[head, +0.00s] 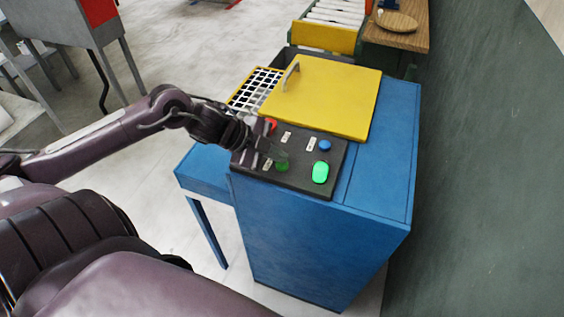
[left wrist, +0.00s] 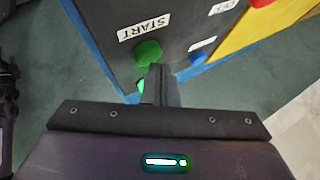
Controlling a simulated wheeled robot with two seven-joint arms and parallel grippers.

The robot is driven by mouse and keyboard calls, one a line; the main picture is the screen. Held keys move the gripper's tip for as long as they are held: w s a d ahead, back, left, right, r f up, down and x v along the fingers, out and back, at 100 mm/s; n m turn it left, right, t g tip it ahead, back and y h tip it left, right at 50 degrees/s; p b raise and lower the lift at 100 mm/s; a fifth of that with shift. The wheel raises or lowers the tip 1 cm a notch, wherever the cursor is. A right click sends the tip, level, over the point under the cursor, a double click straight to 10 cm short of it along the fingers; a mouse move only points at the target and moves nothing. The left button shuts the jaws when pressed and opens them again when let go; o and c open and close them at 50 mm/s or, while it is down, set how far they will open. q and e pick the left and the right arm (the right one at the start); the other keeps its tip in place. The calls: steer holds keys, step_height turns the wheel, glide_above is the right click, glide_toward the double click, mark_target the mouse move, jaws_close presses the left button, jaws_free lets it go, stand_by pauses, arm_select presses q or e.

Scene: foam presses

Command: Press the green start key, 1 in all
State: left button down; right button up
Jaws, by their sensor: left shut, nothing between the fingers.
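The green start key (head: 282,166) is a dark green round button on the black control panel (head: 300,185). In the left wrist view the green key (left wrist: 148,52) sits beside the START label (left wrist: 145,27). My left gripper (head: 268,151) reaches over the panel from the left, close to the key. In the left wrist view its fingers (left wrist: 158,78) are shut and empty, with the tips just beside the key's edge. I cannot tell whether they touch it. My right gripper is not in view.
A bright green lit lamp (head: 320,172), a blue button (head: 325,145) and a red button (head: 271,124) share the panel. A yellow lid (head: 325,95) with a handle lies behind it on the blue press (head: 390,140). A dark green wall stands at the right.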

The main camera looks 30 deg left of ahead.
mark_target(277, 164)
arm_select(q)
steer(key=shift+f, duration=0.5)
steer(key=shift+r, duration=0.1)
stand_by(0.5)
steer(key=shift+r+p, duration=0.9)
step_height(277, 164, up, 5)
steer(key=p, duration=0.5)
stand_by(0.6)
